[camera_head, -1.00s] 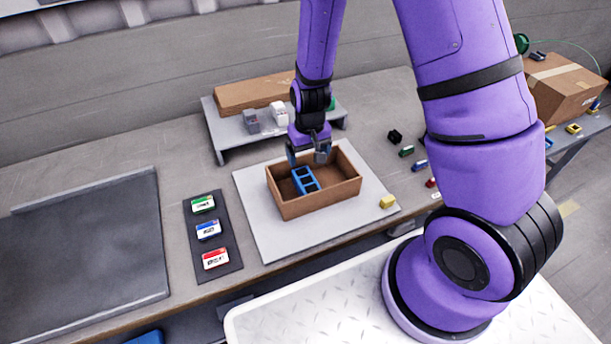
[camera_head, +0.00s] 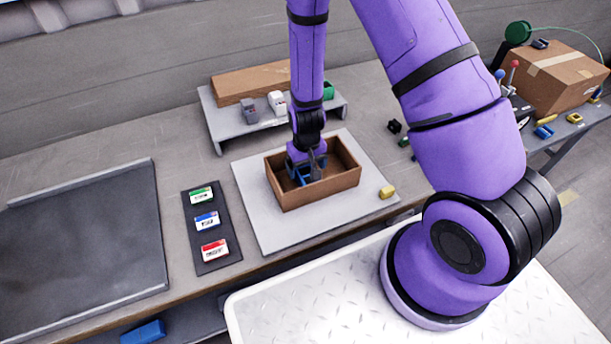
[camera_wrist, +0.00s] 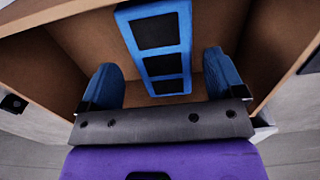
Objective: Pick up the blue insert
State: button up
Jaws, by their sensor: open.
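The blue insert (camera_head: 302,174) is a blue frame with several dark rectangular openings. It stands inside the brown box (camera_head: 322,194), toward its left part, and is partly hidden by my gripper in the head view. My gripper (camera_head: 308,176) is lowered into the box at the insert. In the wrist view the insert (camera_wrist: 160,48) runs up the middle, and its near end lies between the two blue fingertips of my open gripper (camera_wrist: 165,75). Gaps show on both sides between the fingers and the insert. The brown box walls (camera_wrist: 50,55) surround them.
The box sits on a pale mat (camera_head: 265,228) with a yellow block (camera_head: 387,192) to its right. A dark strip with green, blue and red labelled cards (camera_head: 207,222) lies to the left. A raised shelf (camera_head: 225,130) stands behind.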

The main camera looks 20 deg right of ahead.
aim_at(306, 171)
jog(key=shift+s+a+f, duration=0.1)
jog(key=shift+f, duration=0.95)
jog(key=shift+a+f, duration=0.1)
jog(key=shift+f, duration=0.95)
jog(key=shift+c, duration=0.4)
jog(key=c, duration=0.9)
